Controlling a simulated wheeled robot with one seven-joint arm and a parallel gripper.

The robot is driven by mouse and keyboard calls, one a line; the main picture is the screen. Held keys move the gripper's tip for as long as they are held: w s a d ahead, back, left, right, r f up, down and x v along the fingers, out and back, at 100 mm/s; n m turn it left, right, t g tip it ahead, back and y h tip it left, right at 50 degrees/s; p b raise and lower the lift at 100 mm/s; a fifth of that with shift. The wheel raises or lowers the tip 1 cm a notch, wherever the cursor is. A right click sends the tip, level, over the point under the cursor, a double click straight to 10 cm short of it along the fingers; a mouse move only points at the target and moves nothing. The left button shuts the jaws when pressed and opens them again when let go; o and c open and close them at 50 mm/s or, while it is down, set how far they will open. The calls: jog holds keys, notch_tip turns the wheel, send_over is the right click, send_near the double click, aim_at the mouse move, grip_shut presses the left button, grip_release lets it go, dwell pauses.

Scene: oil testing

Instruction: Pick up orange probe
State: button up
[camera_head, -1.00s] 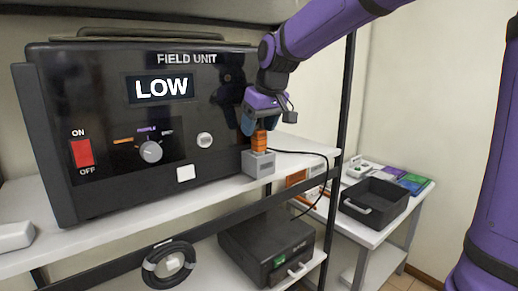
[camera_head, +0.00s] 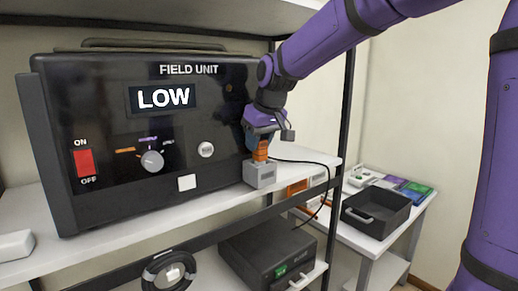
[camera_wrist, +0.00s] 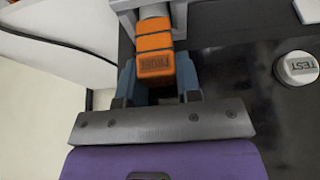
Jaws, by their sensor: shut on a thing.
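The orange probe (camera_head: 260,150) stands upright in a small grey holder (camera_head: 261,174) on the shelf, at the right front of the field unit. In the wrist view the probe (camera_wrist: 155,48) shows its ridged orange body with lettering, between the blue fingers. My gripper (camera_head: 260,141) comes down on the probe from above and is shut on it; it also shows in the wrist view (camera_wrist: 160,80). The probe's lower end is hidden inside the grey holder (camera_wrist: 133,8).
The black field unit (camera_head: 100,110) reads LOW and stands close to the left of my gripper. A black cable (camera_head: 325,170) loops right of the holder. A dark post (camera_head: 346,100) rises behind. A side table holds a black bin (camera_head: 375,215).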

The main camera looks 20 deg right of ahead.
notch_tip(320, 180, up, 7)
jog(key=shift+s+r, duration=0.1)
jog(key=shift+s, duration=0.05)
jog(key=s+d, duration=0.3)
jog(key=s, duration=0.5)
jog(key=s+d, duration=0.2)
jog(key=s, duration=0.6)
jog(key=shift+s+d, duration=0.4)
